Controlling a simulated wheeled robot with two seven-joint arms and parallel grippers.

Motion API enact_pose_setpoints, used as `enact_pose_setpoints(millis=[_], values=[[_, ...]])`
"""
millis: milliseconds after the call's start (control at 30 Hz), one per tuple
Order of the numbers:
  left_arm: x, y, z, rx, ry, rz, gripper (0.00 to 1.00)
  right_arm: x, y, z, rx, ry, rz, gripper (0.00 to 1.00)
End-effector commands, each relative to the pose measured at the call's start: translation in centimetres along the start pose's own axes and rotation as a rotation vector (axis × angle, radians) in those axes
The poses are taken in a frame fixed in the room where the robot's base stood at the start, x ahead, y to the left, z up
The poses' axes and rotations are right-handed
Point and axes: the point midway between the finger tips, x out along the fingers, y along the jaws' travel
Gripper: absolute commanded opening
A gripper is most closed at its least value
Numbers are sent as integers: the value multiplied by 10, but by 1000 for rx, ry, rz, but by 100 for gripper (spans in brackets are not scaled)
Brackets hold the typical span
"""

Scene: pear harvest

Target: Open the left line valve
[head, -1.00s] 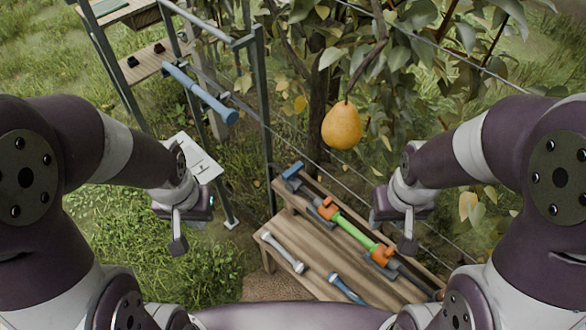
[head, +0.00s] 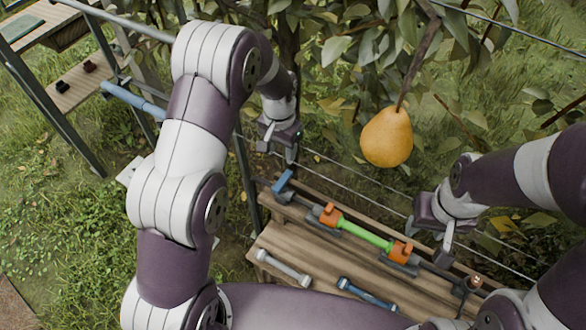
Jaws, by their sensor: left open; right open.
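A line with a green tube (head: 365,233) runs along the back of the wooden bench. It has an orange valve at its left end (head: 329,215) and another orange valve at its right end (head: 402,252). A blue fitting (head: 283,181) stands further left on the same line. My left gripper (head: 279,149) is open and empty, above and behind the blue fitting, apart from it and from the left orange valve. My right gripper (head: 430,238) is open and empty, near the right orange valve; whether it touches cannot be told.
A grey-white tube (head: 284,269) and a blue tube (head: 367,294) lie on the bench (head: 318,262). A pear (head: 386,137) hangs above, before the branches. Trellis wires pass behind the bench. A shelf rack (head: 82,85) stands at the far left, with a blue bar (head: 133,101).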

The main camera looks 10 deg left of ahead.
Motion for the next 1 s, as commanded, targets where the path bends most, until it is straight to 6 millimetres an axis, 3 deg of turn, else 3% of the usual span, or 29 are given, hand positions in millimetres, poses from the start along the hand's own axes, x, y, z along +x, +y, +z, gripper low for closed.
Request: enact_pose_setpoints(millis=[433,600,867,900,1000], values=[[101,0,2,0,-3,1,49,-16,0,-2,0,0,0,47],[117,0,1,0,0,0,49,-17,0,-2,0,0,0,47],[120,0,1,0,1,0,49,-17,0,-2,0,0,0,47],[120,0,1,0,1,0,46,-17,0,-2,0,0,0,47],[120,0,1,0,1,0,13,-17,0,-2,0,0,0,47]])
